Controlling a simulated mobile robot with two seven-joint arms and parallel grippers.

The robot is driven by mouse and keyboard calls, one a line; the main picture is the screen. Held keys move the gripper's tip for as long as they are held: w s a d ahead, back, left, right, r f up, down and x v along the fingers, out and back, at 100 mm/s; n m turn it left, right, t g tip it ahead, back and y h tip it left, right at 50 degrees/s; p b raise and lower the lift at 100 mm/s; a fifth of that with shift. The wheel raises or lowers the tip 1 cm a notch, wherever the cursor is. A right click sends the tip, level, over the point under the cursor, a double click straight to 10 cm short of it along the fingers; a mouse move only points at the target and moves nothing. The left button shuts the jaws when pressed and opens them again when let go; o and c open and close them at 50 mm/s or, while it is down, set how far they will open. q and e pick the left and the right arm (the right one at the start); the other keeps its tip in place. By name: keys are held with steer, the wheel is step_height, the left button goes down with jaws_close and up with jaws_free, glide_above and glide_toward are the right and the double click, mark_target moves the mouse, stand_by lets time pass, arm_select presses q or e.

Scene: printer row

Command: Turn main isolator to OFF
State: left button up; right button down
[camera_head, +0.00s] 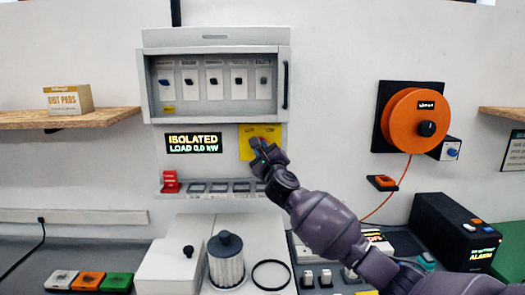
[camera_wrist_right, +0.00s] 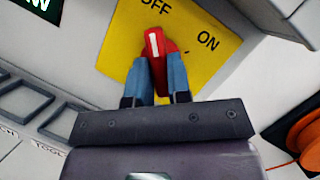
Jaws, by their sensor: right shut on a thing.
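The main isolator is a red handle (camera_wrist_right: 154,43) with a white line, on a yellow plate (camera_wrist_right: 118,43) marked OFF and ON. The plate (camera_head: 246,151) also shows in the head view, below the breaker cabinet. In the right wrist view the white line points up towards the OFF word, away from ON. My right gripper (camera_wrist_right: 156,72) is shut on the red handle, one blue fingertip on each side. In the head view my right gripper (camera_head: 264,148) covers most of the handle. A display (camera_head: 194,143) left of the plate reads ISOLATED, LOAD 0.0 kW. My left gripper is not in view.
A cabinet (camera_head: 143,85) with several switches is above the plate. A red lockout-like item (camera_head: 170,182) sits on the ledge below. An orange reel (camera_head: 408,118) is at the right. A filter canister (camera_head: 226,265) and other equipment fill the bench.

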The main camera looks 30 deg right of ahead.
steer(key=shift+d+r+n, duration=0.1)
steer(key=shift+r+n, duration=0.3)
steer(key=shift+n, duration=0.2)
steer(key=c, duration=1.1)
jaws_free()
steer(key=shift+s, duration=0.1)
arm_select(q)
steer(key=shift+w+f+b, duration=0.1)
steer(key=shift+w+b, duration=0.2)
steer(key=shift+b, duration=0.25)
arm_select(e)
steer(key=shift+o, duration=0.2)
steer(key=v, duration=1)
steer(key=shift+s+f, duration=0.2)
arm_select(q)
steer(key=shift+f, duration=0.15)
